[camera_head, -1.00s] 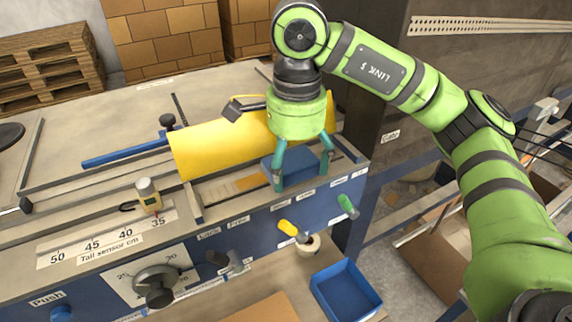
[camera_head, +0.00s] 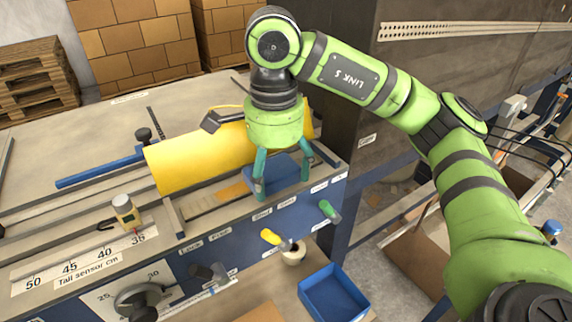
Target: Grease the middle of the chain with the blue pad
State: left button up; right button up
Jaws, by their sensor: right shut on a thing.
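The blue pad (camera_head: 279,172) is a blue block at the right end of the machine top, in front of the yellow cylinder (camera_head: 200,157). My right gripper (camera_head: 282,186) points down over it, with one teal finger on each side, shut on the pad. The pad is at the level of the slot (camera_head: 207,203) along the machine's front edge; whether it touches the surface below cannot be told. I cannot clearly make out the chain; the part of the slot behind the pad and fingers is hidden. My left gripper is not in view.
A yellow sensor (camera_head: 126,212) stands left on the machine top. Yellow (camera_head: 271,237) and green (camera_head: 327,209) handles stick out of the blue front panel. A blue bin (camera_head: 333,294) is below. A blue bar (camera_head: 100,170) lies behind the sensor.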

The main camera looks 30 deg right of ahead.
aim_at(291, 166)
jog(key=shift+s+a+f, duration=0.1)
jog(key=shift+a, duration=1.2)
jog(key=shift+s+a+f, duration=0.1)
jog(key=shift+a, duration=1.15)
jog(key=shift+a+r, duration=0.1)
jog(key=shift+a, duration=1.25)
jog(key=shift+w+d+r+b, duration=0.15)
jog(key=shift+d+b, duration=0.15)
jog(key=shift+d, duration=5.15)
jog(key=shift+w, duration=0.1)
jog(key=shift+a, duration=0.1)
notch_tip(291, 166, up, 8)
jog(key=p, duration=0.7)
jog(key=shift+p, duration=0.4)
